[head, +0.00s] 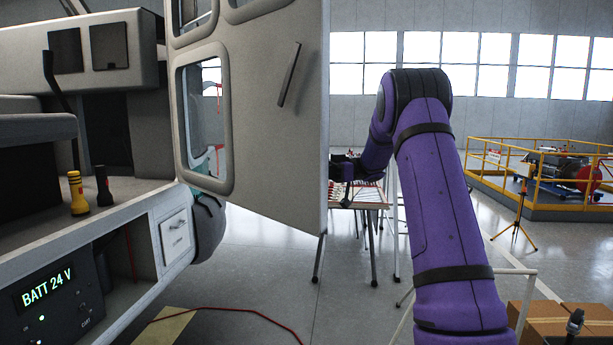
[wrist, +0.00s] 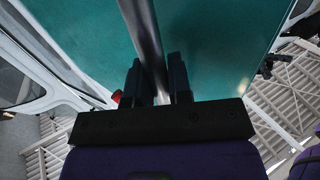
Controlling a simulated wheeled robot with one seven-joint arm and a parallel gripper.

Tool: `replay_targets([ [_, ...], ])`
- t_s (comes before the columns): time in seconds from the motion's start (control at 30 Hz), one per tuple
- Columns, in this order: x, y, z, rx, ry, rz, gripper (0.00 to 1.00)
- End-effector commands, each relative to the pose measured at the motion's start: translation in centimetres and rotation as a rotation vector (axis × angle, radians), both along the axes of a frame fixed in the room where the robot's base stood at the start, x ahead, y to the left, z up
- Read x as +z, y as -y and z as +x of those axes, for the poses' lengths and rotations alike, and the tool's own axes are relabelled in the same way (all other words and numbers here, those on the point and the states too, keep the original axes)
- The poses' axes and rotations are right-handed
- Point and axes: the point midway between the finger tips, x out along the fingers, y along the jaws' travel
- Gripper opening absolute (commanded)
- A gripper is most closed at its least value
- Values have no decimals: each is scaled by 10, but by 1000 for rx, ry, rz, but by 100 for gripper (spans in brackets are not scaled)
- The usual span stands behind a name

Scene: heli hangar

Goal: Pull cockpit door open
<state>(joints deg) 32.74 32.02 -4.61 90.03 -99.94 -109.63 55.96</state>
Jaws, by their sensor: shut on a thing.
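The cockpit door (head: 275,110) stands swung out from the cockpit in the head view, with its pale inner face, windows and a dark slanted inner handle showing. In the wrist view the door's teal outer face (wrist: 215,50) fills the background. A dark bar-shaped handle (wrist: 141,30) runs down between the fingers of my gripper (wrist: 160,85), which is shut on it. In the head view my purple arm reaches around behind the door's free edge, and the door hides most of my gripper.
The cockpit opening with a yellow torch (head: 77,193) and a battery panel (head: 50,290) is at left. A table (head: 365,196) stands behind the door. A yellow-railed platform (head: 545,208) and a cardboard box (head: 565,322) are at right. A red hose (head: 235,311) lies on the floor.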

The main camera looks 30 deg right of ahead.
Motion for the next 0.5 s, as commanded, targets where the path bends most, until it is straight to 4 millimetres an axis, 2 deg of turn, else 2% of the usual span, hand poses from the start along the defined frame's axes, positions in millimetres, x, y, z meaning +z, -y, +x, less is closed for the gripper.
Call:
replay_targets([
  [0.13,-1,6,1,0,-5,0,0],
  [0.47,0,6,1,0,-4,0,0],
  [0.5,0,6,1,0,-3,0,21],
])
